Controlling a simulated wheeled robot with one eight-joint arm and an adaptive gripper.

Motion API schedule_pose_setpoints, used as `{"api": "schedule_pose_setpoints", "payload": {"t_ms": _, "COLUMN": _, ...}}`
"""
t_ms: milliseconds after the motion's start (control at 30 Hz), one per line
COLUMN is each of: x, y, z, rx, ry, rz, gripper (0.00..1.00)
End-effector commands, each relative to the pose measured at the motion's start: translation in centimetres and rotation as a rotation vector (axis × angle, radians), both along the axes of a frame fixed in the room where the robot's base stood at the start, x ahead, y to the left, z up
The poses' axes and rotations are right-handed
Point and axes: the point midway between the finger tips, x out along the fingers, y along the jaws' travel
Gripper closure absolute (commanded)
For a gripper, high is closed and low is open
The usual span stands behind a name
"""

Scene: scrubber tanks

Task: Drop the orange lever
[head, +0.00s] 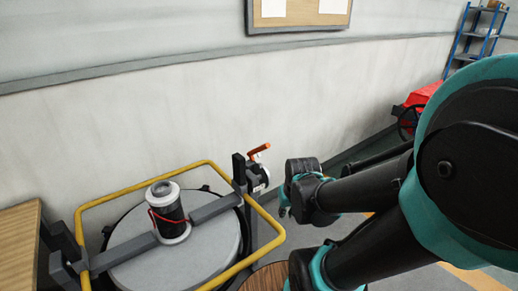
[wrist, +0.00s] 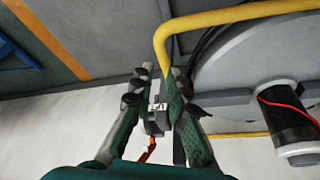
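The orange lever (head: 259,150) sits on a grey valve fitting (head: 257,176) at the right corner of the tank frame. In the head view it sticks up and to the right. In the wrist view the lever (wrist: 149,147) shows low, between my finger bases, partly hidden. My gripper (wrist: 161,76) is open and empty, with its fingers apart on either side of the fitting in that view. I cannot tell how deep the fitting lies between them. In the head view my gripper (head: 284,203) is partly hidden by my wrist, to the right of and lower than the lever.
A yellow rail (head: 133,184) surrounds the round grey tank lid (head: 128,232), which carries a black and white cylinder (head: 166,208) with a red wire. A wooden surface (head: 15,240) is at left. The wall is behind; a red machine (head: 421,95) and blue shelf (head: 470,35) stand far right.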

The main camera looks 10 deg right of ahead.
Motion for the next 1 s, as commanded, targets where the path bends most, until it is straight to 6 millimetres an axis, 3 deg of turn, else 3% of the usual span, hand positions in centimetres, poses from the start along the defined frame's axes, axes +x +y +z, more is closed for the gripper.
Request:
{"api": "schedule_pose_setpoints", "payload": {"t_ms": 200, "x": 8.4, "y": 0.2, "z": 5.5, "rx": -0.06, "ry": 0.059, "rz": 0.117, "gripper": 0.57}}
{"api": "schedule_pose_setpoints", "payload": {"t_ms": 600, "x": 26.5, "y": 1.8, "z": 16.9, "rx": -0.197, "ry": 0.217, "rz": 0.416, "gripper": 0.57}}
{"api": "schedule_pose_setpoints", "payload": {"t_ms": 800, "x": 32.1, "y": 2.7, "z": 20.3, "rx": -0.239, "ry": 0.278, "rz": 0.528, "gripper": 0.57}}
{"api": "schedule_pose_setpoints", "payload": {"t_ms": 1000, "x": 33.9, "y": 3.1, "z": 21.4, "rx": -0.254, "ry": 0.303, "rz": 0.571, "gripper": 0.57}}
